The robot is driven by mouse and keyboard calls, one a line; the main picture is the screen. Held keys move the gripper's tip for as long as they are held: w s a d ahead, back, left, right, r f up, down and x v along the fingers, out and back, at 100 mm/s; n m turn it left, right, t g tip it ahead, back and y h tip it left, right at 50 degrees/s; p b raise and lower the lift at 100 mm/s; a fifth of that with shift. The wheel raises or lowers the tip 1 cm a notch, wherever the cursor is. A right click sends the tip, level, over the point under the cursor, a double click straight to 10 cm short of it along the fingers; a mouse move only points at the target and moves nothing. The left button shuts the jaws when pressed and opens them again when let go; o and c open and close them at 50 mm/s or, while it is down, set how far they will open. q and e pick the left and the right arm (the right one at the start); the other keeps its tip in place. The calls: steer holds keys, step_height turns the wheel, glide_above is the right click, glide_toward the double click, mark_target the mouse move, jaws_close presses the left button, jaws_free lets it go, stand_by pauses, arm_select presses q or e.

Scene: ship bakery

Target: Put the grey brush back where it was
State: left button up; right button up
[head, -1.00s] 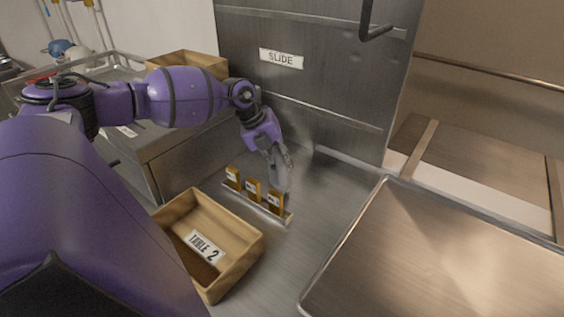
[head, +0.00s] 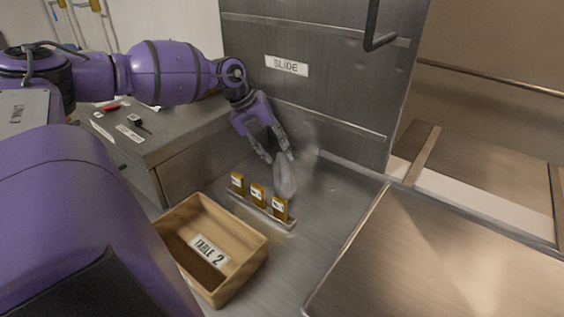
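A pale grey shape (head: 285,180), which looks like the grey brush, stands roughly upright behind the rightmost of three wooden labelled tabs (head: 280,208). The tabs sit on a narrow metal rail (head: 250,205) on the steel counter. The lower end of the grey shape is hidden by that tab. My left gripper (head: 276,157) is just above it, pointing down, with its two fingers spread apart. One fingertip is left of the shape and the other is at or in front of its top; I cannot tell if they touch. My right gripper is not in view.
A wooden box (head: 258,243) labelled TABLE 2 stands in front of the rail. A metal tray (head: 470,260) lies at right. A steel panel (head: 330,80) marked SLIDE rises behind. A raised counter (head: 165,150) at left holds small tools.

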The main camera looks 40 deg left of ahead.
arm_select(q)
steer(key=p+v, duration=0.1)
steer(key=v, duration=0.3)
steer(key=shift+s+r, duration=0.1)
steer(key=shift+r, duration=0.3)
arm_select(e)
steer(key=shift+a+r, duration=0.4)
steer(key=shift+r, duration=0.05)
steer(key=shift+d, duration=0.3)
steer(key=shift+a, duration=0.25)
arm_select(q)
steer(key=shift+c, duration=0.5)
